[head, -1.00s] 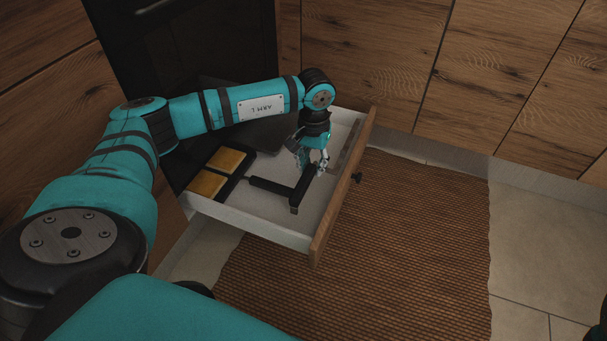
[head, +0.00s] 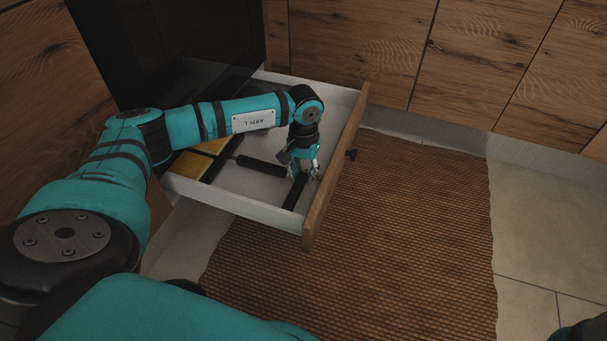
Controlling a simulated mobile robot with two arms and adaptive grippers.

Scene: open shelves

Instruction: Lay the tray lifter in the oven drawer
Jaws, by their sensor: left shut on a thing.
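The tray lifter (head: 294,195) is a black bar whose dark handle-like arm (head: 262,166) reaches left. It is inside the open drawer (head: 240,205), low over the white floor; I cannot tell whether it touches the floor. My left gripper (head: 302,175) points down into the drawer near its wooden front and is shut on the tray lifter's bar, hiding part of it. The drawer is pulled out below the dark oven (head: 165,45). My right gripper is not in view.
Yellow-tan pads with dark edges (head: 190,165) lie at the drawer's left, partly behind my left arm. The drawer front has a dark knob (head: 351,155). A brown woven rug (head: 390,235) covers the floor. Wooden cabinet fronts (head: 360,45) stand behind.

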